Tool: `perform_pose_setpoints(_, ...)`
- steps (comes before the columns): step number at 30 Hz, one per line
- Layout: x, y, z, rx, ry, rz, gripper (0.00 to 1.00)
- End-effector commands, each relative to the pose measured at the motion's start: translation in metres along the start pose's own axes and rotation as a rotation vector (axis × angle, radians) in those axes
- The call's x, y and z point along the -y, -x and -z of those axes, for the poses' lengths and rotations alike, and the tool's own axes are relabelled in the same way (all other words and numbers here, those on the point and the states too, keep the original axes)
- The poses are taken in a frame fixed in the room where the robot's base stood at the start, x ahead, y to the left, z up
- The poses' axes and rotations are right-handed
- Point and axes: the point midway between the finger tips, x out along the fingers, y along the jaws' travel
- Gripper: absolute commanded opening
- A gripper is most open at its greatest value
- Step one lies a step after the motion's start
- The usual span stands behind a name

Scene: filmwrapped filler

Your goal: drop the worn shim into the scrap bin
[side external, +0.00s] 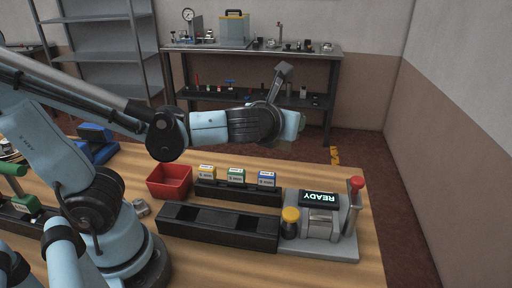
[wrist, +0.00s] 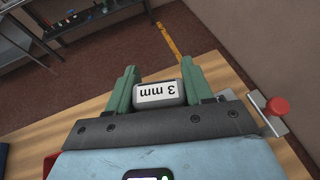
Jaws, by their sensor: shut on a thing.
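My gripper (wrist: 159,76) is shut on a grey shim (wrist: 172,101) with a white "3 mm" label, which reads upside down in the wrist view. The shim sits between the two green fingers; I cannot tell wear on it. In the side view my gripper (side external: 294,124) is raised above the bench, over its right half, and points right; the shim is not clear there. The scrap bin appears to be the red open-topped box (side external: 169,184) on the bench, left of and below my gripper. Its inside is mostly hidden.
Yellow (side external: 206,172), green (side external: 236,176) and blue (side external: 267,179) labelled blocks stand in a black rack beside the red box. A long black slotted tray (side external: 217,228) lies in front. A fixture with a "READY" display (side external: 319,198) and red-knobbed lever (side external: 354,190) stands right.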

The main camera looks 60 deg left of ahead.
Motion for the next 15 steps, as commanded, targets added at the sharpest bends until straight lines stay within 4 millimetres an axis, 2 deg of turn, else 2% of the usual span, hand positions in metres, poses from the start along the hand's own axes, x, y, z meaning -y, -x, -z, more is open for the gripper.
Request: perform_pose_setpoints(15,-0.0077,0.0003,-0.0008,0.005,-0.003,0.008,0.2)
